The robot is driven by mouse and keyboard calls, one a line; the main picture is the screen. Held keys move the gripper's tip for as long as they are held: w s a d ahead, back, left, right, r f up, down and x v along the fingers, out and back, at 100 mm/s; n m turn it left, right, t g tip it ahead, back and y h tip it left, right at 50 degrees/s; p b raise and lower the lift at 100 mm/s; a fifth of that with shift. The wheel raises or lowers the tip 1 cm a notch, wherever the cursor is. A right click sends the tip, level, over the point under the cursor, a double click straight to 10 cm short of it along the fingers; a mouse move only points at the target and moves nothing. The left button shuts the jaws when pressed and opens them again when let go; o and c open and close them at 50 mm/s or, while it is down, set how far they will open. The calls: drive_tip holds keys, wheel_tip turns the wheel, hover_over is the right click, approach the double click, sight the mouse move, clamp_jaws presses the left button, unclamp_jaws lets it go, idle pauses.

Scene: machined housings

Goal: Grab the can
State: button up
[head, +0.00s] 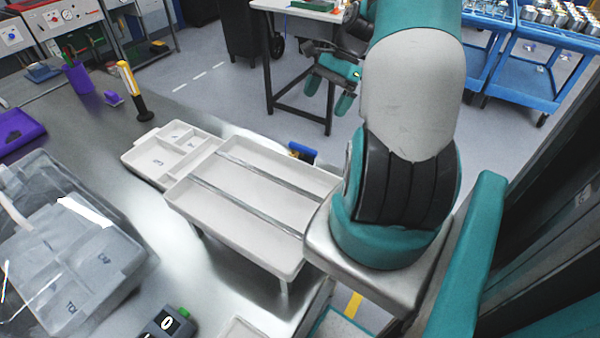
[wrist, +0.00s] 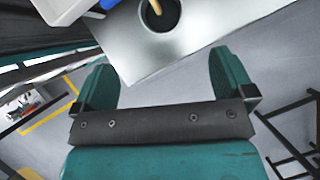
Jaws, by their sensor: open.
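A dark round open-topped container (wrist: 160,14), which may be the can, stands on a metal surface at the top of the wrist view, partly cut off, with a tan stick in it. I cannot pick it out in the head view, where my arm covers part of the scene. My gripper (wrist: 165,68) is open and empty, with its two teal fingers wide apart below the container in the picture and not touching it. In the head view my gripper (head: 329,92) hangs over the floor, beyond the white trays.
A white tray (head: 232,236) and a smaller divided tray (head: 150,177) stand on the metal table (head: 190,295). A blue item (head: 302,152) is at the tray's far edge. A purple cup (head: 78,77), a yellow-black tool (head: 133,92) and clear bins (head: 75,265) are left. Blue carts (head: 520,88) stand behind.

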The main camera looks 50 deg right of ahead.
sight(301, 156)
drive_tip(key=shift+m, duration=0.3)
drive_tip(key=shift+d+f+p+x, duration=0.15)
drive_tip(key=shift+p+x, duration=0.8)
drive_tip(key=shift+x, duration=1.95)
drive_tip(key=shift+d+f+p+x, duration=0.2)
drive_tip(key=shift+p+x, duration=0.8)
drive_tip(key=shift+x, duration=1.9)
drive_tip(key=shift+d+p+x, duration=0.25)
drive_tip(key=shift+p+x, duration=0.7)
drive_tip(key=shift+x, duration=1.95)
drive_tip(key=shift+s, duration=0.1)
drive_tip(key=c, duration=1.1)
drive_tip(key=shift+r, duration=0.1)
